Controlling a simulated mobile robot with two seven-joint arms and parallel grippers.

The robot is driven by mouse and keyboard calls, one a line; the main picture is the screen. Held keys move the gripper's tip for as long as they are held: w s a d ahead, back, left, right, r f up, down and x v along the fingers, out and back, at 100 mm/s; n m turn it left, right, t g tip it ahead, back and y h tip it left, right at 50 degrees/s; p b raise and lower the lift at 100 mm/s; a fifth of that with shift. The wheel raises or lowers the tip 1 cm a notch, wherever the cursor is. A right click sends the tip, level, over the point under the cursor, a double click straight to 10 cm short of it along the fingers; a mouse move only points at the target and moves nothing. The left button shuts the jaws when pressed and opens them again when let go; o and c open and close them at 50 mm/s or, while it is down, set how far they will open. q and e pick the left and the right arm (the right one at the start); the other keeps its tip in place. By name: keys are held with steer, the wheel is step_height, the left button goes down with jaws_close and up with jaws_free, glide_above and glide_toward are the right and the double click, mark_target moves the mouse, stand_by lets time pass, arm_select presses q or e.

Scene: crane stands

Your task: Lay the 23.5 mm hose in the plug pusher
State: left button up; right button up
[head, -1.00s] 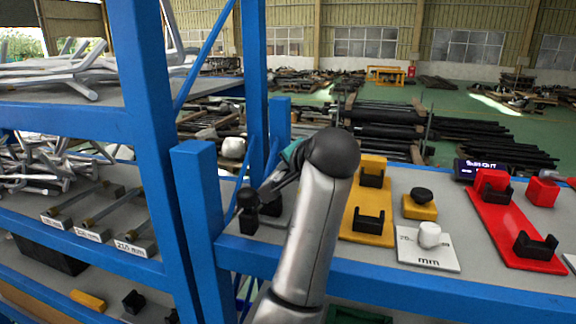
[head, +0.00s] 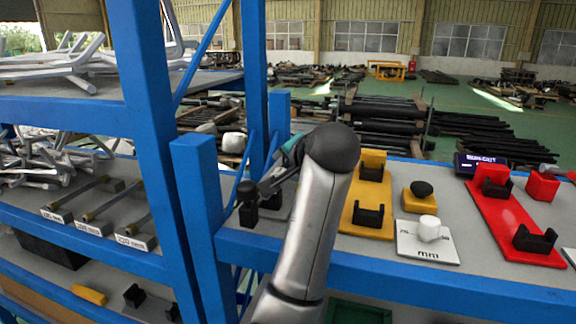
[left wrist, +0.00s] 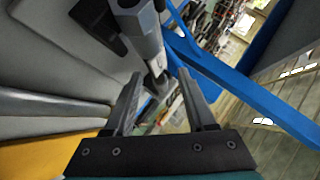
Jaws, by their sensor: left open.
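My left gripper (head: 262,190) is at the near left of the grey bench, behind my forearm, close to a black post with a round knob (head: 248,203). In the left wrist view its two fingers (left wrist: 162,88) are apart, with no hose between them; a grey metal part lies beyond. Thin brass-ended hoses (head: 135,225) lie in labelled holders on the left shelf; I cannot read which is 23.5 mm. Two fixtures with black cradles stand on the bench, a yellow one (head: 352,222) and a red one (head: 500,225); I cannot tell which is the plug pusher. My right gripper is out of view.
A blue upright (head: 205,210) stands between the left shelf and the bench, close to my left arm. A yellow block with a black knob (head: 420,200) and a white plate (head: 408,246) with a white plug stand between the fixtures.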

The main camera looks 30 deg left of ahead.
arm_select(q)
steer(key=b+v, duration=0.1)
steer(key=v, duration=1.4)
steer(key=shift+s+d+f, duration=0.1)
steer(key=shift+d, duration=0.05)
